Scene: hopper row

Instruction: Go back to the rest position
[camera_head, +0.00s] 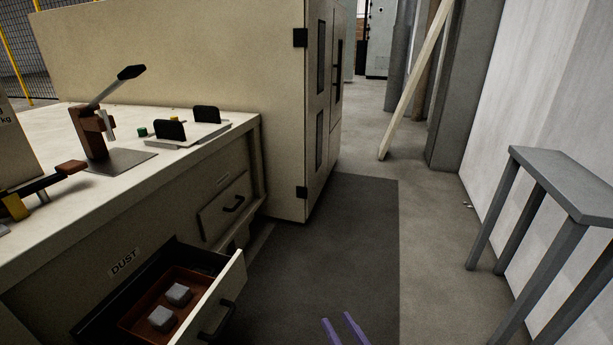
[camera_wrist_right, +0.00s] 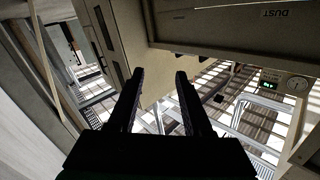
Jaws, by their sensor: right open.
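My right gripper (camera_head: 338,326) shows at the bottom edge of the head view as two purple fingers, apart from each other, over the dark floor mat. In the right wrist view the right gripper (camera_wrist_right: 159,78) appears as two dark fingers spread wide with nothing between them. It is to the right of the open drawer and touches nothing that I can see. My left gripper is not in view.
A drawer labelled DUST (camera_head: 232,292) stands open, with a brown tray (camera_head: 139,317) holding two grey blocks (camera_head: 178,293). A bench (camera_head: 190,163) with a lever press (camera_head: 95,130) is left. A tall cabinet (camera_head: 270,100) stands behind. A grey table (camera_head: 565,180) is right. The dark mat (camera_head: 350,240) is clear.

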